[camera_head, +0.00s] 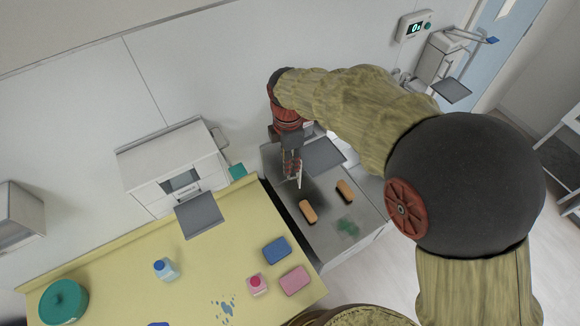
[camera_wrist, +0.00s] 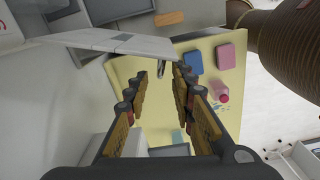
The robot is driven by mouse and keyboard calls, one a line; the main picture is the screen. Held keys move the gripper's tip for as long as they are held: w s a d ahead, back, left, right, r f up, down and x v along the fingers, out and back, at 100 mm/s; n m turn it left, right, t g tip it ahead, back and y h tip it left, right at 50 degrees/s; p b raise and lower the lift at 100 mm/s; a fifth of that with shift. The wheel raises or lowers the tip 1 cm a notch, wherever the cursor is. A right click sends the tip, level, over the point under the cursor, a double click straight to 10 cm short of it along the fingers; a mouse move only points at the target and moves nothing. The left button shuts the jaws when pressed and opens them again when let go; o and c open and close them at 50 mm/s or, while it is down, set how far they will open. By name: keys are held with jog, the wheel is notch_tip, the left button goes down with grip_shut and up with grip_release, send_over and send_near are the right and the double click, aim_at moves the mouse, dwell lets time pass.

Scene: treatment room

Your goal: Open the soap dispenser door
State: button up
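A white panel (camera_wrist: 110,41) with a grey square juts out from the wall side in the wrist view. It looks like the dispenser's door standing out from its body. A thin grey handle-like piece (camera_wrist: 190,72) hangs from its outer end, close to the right finger; contact is unclear. In the head view, a white sliver (camera_head: 299,172) shows beside my gripper (camera_head: 291,165), with a grey tray (camera_head: 325,157) to its right. My arm hides most of that dispenser. In the wrist view my gripper (camera_wrist: 162,82) has its fingers apart, with nothing clearly held.
Another white wall unit (camera_head: 175,160) with a grey tray (camera_head: 199,215) stands left. Below are a steel counter (camera_head: 333,225) with orange sponges and a yellow counter (camera_head: 120,250) with bottles, sponges and a teal pot (camera_head: 63,302). Another dispenser (camera_head: 437,58) hangs at upper right.

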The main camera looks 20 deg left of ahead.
jog(key=shift+f+p, duration=0.35)
jog(key=shift+f, duration=2.5)
jog(key=shift+c, duration=1.3)
grip_shut()
jog(key=shift+r, duration=0.15)
